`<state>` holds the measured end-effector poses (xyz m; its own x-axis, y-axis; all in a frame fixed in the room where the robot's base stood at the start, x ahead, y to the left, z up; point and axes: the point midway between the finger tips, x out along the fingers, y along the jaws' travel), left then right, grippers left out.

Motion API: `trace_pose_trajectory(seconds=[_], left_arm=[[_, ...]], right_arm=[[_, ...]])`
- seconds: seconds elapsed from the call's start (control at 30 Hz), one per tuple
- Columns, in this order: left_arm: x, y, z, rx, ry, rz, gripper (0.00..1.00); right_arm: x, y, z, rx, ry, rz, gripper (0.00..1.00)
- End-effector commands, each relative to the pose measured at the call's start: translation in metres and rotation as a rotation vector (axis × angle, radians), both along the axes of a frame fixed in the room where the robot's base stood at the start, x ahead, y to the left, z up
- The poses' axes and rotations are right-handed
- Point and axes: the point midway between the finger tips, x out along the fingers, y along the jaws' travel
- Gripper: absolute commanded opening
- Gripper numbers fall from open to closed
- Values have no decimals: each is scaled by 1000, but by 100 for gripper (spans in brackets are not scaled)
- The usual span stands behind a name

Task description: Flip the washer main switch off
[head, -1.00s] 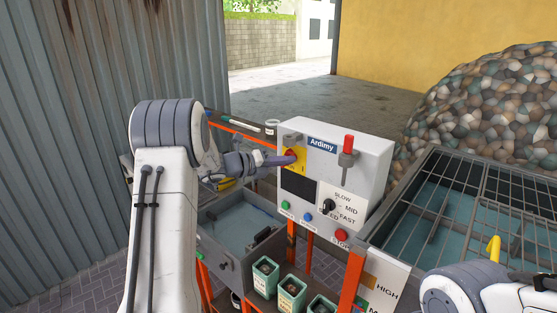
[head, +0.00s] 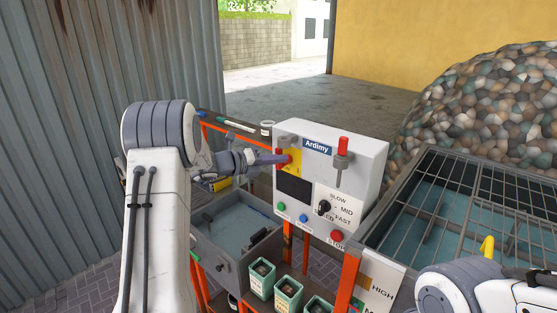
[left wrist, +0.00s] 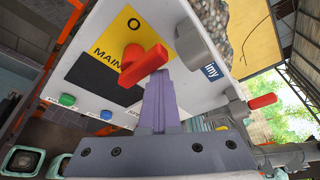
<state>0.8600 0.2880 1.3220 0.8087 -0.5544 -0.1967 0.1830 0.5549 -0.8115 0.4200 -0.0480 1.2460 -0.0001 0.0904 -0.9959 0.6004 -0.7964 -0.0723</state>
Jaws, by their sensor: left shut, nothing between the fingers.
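The main switch is a red handle (left wrist: 146,60) on a yellow plate (left wrist: 112,32) marked "MAIN" and "O" in the left wrist view. In the head view the red handle (head: 281,157) shows at the upper left of the white control box, beside the yellow plate (head: 293,168). My left gripper (head: 286,160) is shut and empty, with its tips at the handle. In the left wrist view its purple fingers (left wrist: 160,78) lie close to one end of the slanted handle; I cannot tell whether they touch. My right gripper is not clearly seen.
The white box (head: 365,155) also carries a red-tipped lever (head: 343,146), a black speed knob (head: 324,207) and coloured buttons. A grey basin (head: 205,235) and green bins (head: 262,277) stand below. A metal grate (head: 470,200) is at the right.

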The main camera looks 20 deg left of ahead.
Motion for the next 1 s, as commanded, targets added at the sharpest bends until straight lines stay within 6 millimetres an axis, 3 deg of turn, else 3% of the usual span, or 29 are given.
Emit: trace_pose_trajectory(seconds=[0.37, 0.63, 0.8, 1.0], left_arm=[[1, 4, 6, 3, -14, 16, 0], [-11, -36, 0, 2, -5, 8, 0], [-46, -3, -3, 4, -5, 16, 0], [-76, 20, -2, 3, -3, 15, 0]], right_arm=[[0, 0, -1, 0, 0, 0, 50], [0, 0, -15, 0, 0, -2, 50], [0, 0, -37, 0, 1, -6, 50], [0, 0, -49, 0, 1, -8, 50]])
